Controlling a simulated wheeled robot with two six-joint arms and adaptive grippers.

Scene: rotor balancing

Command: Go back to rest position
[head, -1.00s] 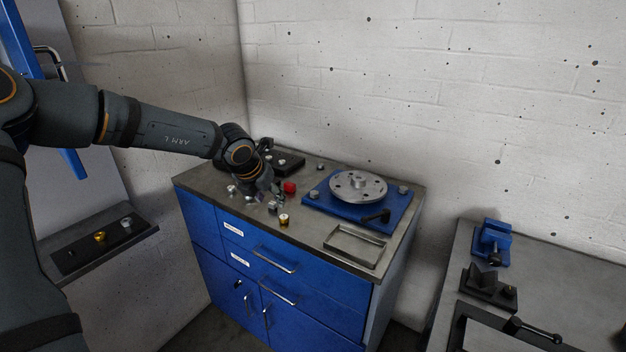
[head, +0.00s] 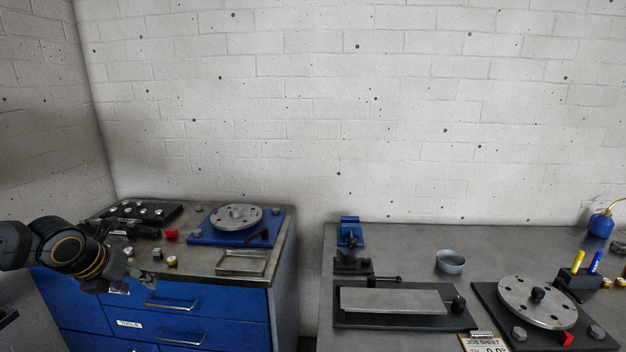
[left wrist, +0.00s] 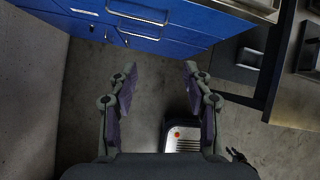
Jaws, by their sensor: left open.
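My left gripper (head: 143,279) is at the lower left of the head view, in front of the blue cabinet (head: 215,315) and near its top edge. In the left wrist view my left gripper (left wrist: 158,88) has its two fingers spread wide, with nothing between them but the floor below.
A grey bench (head: 400,242) at right holds a second rotor (head: 540,301) and a cup (head: 450,262). A floor gap separates them.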

